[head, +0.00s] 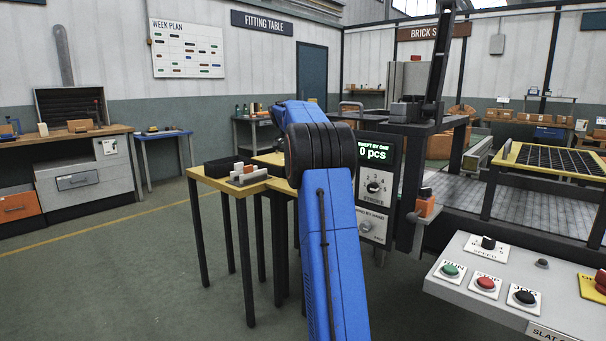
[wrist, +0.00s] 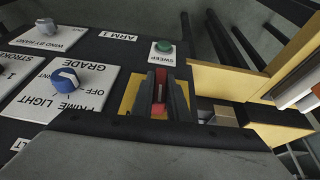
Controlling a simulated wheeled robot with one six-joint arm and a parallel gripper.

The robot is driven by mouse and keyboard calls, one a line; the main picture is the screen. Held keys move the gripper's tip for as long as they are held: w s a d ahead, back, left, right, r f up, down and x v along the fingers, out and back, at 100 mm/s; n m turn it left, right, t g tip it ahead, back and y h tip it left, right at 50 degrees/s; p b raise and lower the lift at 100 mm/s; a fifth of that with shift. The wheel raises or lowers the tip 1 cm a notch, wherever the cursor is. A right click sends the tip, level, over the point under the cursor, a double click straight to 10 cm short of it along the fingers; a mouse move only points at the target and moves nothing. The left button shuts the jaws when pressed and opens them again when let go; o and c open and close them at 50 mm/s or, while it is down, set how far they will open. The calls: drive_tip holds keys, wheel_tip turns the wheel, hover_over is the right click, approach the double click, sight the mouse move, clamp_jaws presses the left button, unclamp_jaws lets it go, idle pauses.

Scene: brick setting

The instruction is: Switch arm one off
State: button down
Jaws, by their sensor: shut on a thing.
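In the wrist view my gripper (wrist: 160,92) has its two dark fingers closed on a red switch handle (wrist: 159,108). The handle stands on a yellow plate (wrist: 130,97) on a dark panel. An "ARM 1" label (wrist: 117,38) is on the same panel, upside down in this view. The fingers hide much of the handle, and its on or off position cannot be read. In the head view my blue arm hides the gripper and the switch.
Close to my fingers are a green SWEEP button (wrist: 163,46), a blue grade knob (wrist: 66,79) and a grey winding knob (wrist: 45,27). The head view shows a "0 pcs" display (head: 374,153) and a grey control desk (head: 456,291).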

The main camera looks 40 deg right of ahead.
drive_tip(key=g, duration=0.4)
drive_tip(key=shift+w+n, duration=0.15)
drive_tip(key=shift+n, duration=0.25)
drive_tip(key=shift+r+n+g+h, duration=0.1)
drive_tip(key=shift+n+g+h, duration=0.4)
drive_tip(key=shift+g, duration=1.4)
drive_tip(key=shift+d, duration=0.1)
drive_tip(key=c, duration=1.7)
unclamp_jaws()
